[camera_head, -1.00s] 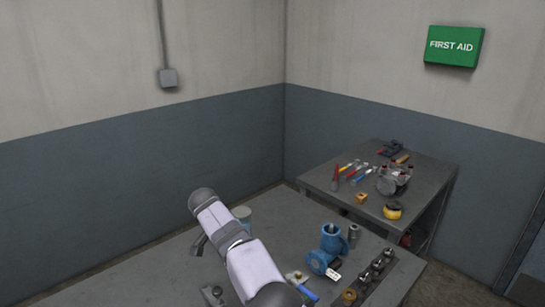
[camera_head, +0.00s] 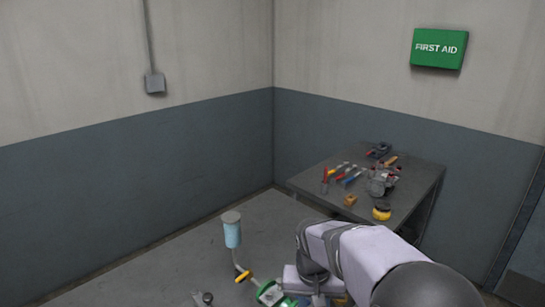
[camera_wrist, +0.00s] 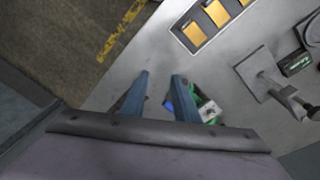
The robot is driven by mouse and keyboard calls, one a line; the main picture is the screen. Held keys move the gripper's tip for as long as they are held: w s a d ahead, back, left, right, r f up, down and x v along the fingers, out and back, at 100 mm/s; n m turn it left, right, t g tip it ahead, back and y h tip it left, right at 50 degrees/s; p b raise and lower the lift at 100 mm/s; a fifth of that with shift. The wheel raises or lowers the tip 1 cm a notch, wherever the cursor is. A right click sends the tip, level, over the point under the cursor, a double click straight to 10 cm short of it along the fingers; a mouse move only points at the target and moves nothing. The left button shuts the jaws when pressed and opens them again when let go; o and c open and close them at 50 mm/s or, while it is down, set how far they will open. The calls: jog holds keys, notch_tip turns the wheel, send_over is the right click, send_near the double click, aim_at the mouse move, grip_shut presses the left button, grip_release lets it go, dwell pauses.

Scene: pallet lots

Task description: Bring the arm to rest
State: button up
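My gripper (camera_wrist: 161,84) shows in the wrist view with its two blue fingers apart and nothing between them. It hangs above the grey table near an edge. In the head view my arm reaches in from the lower right across the table, and I cannot make out the fingers there.
The wrist view shows a tray with yellow blocks (camera_wrist: 215,13), a grey metal fixture (camera_wrist: 268,74) and a green-and-blue item (camera_wrist: 207,108) close beside the right finger. In the head view, a light blue cup (camera_head: 232,232) stands left of my arm. A tool-covered side table (camera_head: 415,178) stands behind.

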jog(key=s+d+f+n, duration=0.1)
jog(key=s+d+f, duration=0.1)
jog(key=s, duration=0.6)
jog(key=s+d+f+n+y, duration=0.1)
jog(key=s+d+f, duration=0.1)
jog(key=s, duration=0.6)
jog(key=shift+s+d+f+g, duration=0.2)
jog(key=shift+s+d+g, duration=0.1)
jog(key=shift+s+d, duration=0.15)
jog(key=shift+f, duration=0.1)
notch_tip(320, 180, down, 4)
jog(key=b, duration=0.4)
jog(key=shift+f, duration=0.15)
jog(key=shift+o, duration=0.5)
jog(key=shift+w, duration=0.1)
